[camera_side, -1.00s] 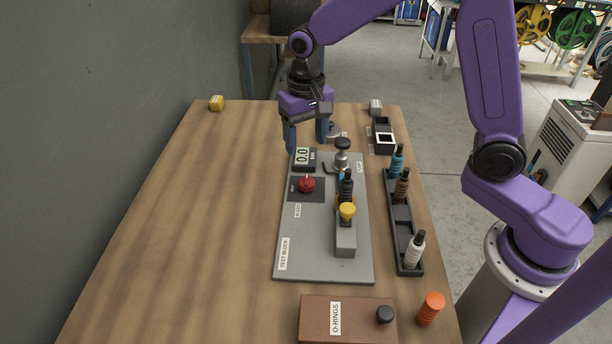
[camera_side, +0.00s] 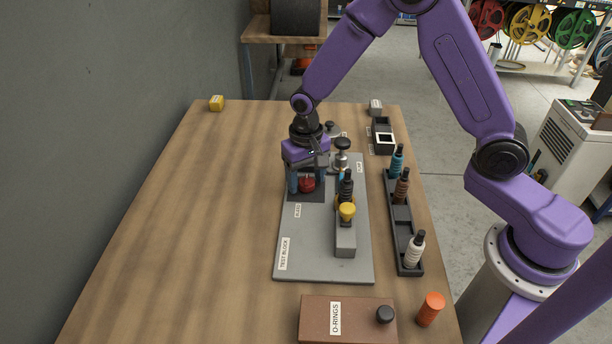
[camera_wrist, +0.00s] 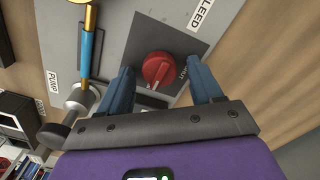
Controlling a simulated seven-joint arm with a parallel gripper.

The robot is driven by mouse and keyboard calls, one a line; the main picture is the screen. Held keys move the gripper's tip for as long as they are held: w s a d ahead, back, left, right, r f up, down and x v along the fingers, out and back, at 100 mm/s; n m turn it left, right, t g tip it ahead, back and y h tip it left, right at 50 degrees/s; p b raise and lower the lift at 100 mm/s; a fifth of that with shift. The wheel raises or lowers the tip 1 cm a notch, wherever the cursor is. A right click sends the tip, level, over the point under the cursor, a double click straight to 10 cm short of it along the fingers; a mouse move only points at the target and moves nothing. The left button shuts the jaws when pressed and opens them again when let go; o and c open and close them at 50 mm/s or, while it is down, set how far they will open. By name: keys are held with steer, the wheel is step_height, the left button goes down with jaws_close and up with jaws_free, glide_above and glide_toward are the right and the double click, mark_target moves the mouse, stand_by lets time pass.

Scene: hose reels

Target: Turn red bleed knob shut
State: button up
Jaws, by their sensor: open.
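The red bleed knob (camera_side: 307,184) sits on a dark square plate on the grey test block (camera_side: 310,250). In the wrist view the red knob (camera_wrist: 157,68) shows a raised grip bar and lies between and just beyond the fingertips. My gripper (camera_side: 307,188) is open, pointing down over the knob with one blue finger on each side of it. In the wrist view my gripper (camera_wrist: 161,78) has a finger to the left and to the right, with a visible gap to the knob on the right. The digital readout is hidden behind my gripper in the side view.
A rack of bottles (camera_side: 402,220) is further right. The brown O-rings box (camera_side: 345,320) is at the front.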

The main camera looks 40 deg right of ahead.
steer(key=c, duration=1.1)
steer(key=shift+o, duration=0.2)
steer(key=shift+n, duration=0.4)
steer(key=n, duration=0.3)
steer(key=shift+n, duration=0.4)
steer(key=n, duration=0.4)
steer(key=shift+a+n, duration=0.1)
steer(key=shift+n, duration=0.2)
steer(key=n, duration=0.8)
steer(key=shift+a, duration=0.1)
steer(key=shift+n, duration=0.5)
steer(key=o, duration=1.1)
steer(key=shift+s, duration=0.1)
steer(key=shift+c, duration=0.2)
